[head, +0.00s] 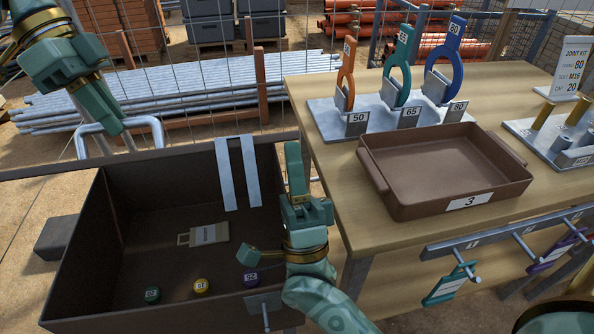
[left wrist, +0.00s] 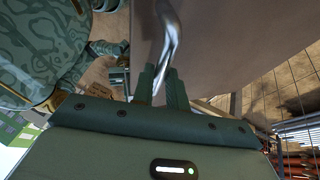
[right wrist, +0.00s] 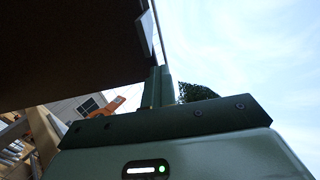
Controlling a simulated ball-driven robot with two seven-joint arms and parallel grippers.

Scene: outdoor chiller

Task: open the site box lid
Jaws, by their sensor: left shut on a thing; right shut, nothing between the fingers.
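The dark brown site box (head: 75,265) stands open at the lower left, with its inside in view. Its lid (head: 180,165) is raised at the back and is seen nearly edge-on; the lid panel fills much of the left wrist view (left wrist: 240,45). My left gripper (head: 112,128) is shut on the bent metal lid handle (head: 148,121), which passes between its fingers in the left wrist view (left wrist: 170,50). My right gripper (head: 293,150) is shut and empty, pointing up at the box's right side. The right wrist view shows it beside a dark panel (right wrist: 70,40).
A wooden table (head: 400,235) with a brown tray (head: 450,165) and tool stand (head: 385,115) is close on the right. A mesh fence stands behind.

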